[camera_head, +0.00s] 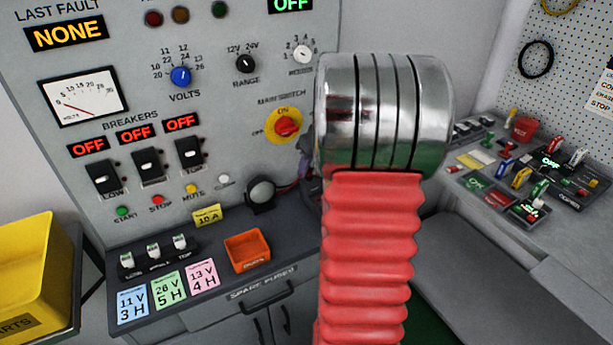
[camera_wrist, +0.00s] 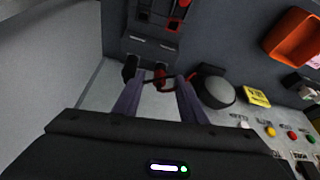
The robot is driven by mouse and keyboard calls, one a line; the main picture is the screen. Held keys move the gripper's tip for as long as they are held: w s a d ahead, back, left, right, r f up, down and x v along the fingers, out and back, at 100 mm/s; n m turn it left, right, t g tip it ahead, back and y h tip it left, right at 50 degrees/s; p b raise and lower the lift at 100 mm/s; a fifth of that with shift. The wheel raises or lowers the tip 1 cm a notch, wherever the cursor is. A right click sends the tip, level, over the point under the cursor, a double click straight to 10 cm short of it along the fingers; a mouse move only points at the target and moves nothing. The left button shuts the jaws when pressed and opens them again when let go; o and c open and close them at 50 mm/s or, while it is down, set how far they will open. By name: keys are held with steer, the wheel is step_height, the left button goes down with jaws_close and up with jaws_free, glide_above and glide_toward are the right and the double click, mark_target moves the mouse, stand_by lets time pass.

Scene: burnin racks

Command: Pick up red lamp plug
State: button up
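In the wrist view a small red plug (camera_wrist: 160,74) sits at the dark panel's edge, beyond and between my fingertips. A thin dark and reddish cable runs near it. A black plug-like piece (camera_wrist: 130,68) is just left of it, close to my left finger. My gripper (camera_wrist: 158,88) has two purple-grey fingers set wide apart, with a visible gap around the red plug. I cannot tell whether a finger touches anything. In the head view my arm hides the plug and most of my gripper; only a bit of purple shows at its left.
A dark dome (camera_wrist: 216,88) stands right beside my right finger, also in the head view (camera_head: 261,190). An orange tray (camera_head: 247,251) and a yellow 10 A tag (camera_head: 207,214) lie nearby. A yellow bin (camera_head: 28,270) is far left. The main switch (camera_head: 285,126) is on the panel.

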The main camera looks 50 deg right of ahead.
mark_target(310, 169)
steer(key=shift+x, duration=1.1)
jaws_close()
steer(key=shift+r, duration=0.15)
step_height(310, 169, up, 10)
steer(key=shift+f, duration=0.1)
stand_by(0.8)
